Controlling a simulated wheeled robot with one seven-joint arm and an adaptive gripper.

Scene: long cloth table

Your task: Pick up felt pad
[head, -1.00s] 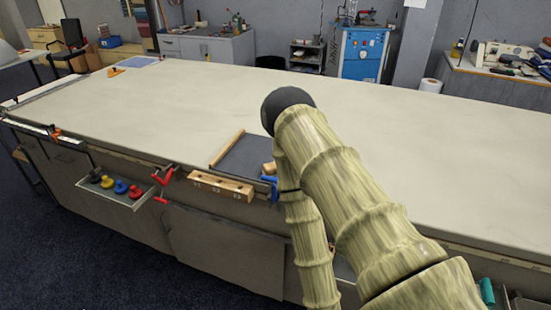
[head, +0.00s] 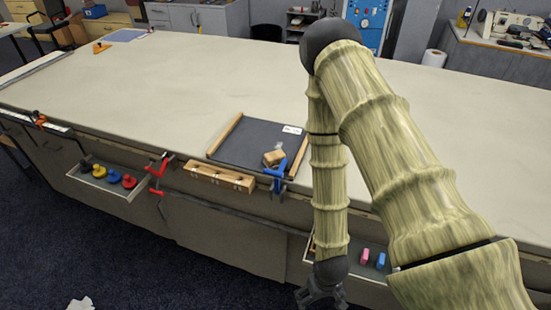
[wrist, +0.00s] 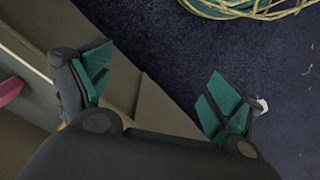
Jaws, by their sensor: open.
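I cannot say for sure which thing is the felt pad. A pink piece (head: 365,257) and a blue piece (head: 380,261) lie in an open tray (head: 307,254) under the table's front edge, just right of my gripper. My gripper (head: 321,298) hangs low in front of the table, at the bottom of the head view. In the wrist view (wrist: 155,88) its teal-padded fingers are spread, with nothing between them. A pink thing (wrist: 10,91) shows at the left edge there. My arm hides part of the tray.
Blue (head: 277,172) and red (head: 158,172) clamps stick out at the front edge. A pale cord coil (wrist: 250,8) lies on the floor. Most of the tabletop is clear.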

